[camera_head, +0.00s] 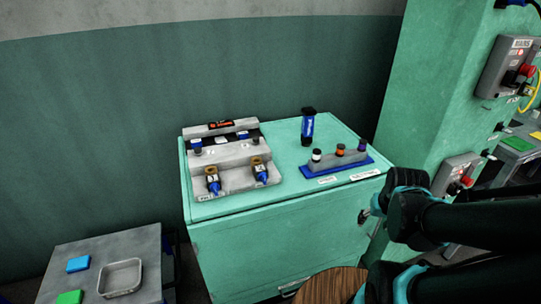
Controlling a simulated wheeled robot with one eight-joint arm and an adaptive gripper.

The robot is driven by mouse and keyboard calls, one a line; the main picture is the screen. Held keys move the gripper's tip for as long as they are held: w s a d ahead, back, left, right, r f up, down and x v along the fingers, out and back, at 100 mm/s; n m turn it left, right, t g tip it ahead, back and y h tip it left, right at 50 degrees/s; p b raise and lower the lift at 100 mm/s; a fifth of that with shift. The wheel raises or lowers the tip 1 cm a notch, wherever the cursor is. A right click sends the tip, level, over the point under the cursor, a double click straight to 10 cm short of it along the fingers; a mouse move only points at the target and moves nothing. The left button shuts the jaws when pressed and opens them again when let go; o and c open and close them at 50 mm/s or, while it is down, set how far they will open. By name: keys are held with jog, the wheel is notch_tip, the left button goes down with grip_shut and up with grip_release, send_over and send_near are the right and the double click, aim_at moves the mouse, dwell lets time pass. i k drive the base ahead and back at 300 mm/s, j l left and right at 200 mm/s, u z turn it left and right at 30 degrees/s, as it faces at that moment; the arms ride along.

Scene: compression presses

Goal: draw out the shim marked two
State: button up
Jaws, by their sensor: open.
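A grey stepped fixture (236,176) stands on the left of the green cabinet top (290,200). Two small pieces with tan marked tops and blue lower parts stick out at its front: a left piece (213,181) and a right piece (260,171). Their marks are too small to read surely, so I cannot tell which shim is marked two. My gripper (364,216) is at the right, in front of the cabinet's right front side. It is small in view, open and empty, well apart from the fixture.
A blue-based rack (335,166) with several knobbed pieces and an upright blue-black cylinder (308,127) stand right of the fixture. A grey side table (100,250) holds a tray (120,279) and coloured blocks. A green column (440,90) with switch boxes rises at right.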

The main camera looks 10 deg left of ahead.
aim_at(195, 143)
jog(key=j+u, duration=0.1)
jog(key=u, duration=0.6)
jog(key=j+u, duration=0.1)
jog(key=u, duration=0.25)
jog(key=i, duration=0.05)
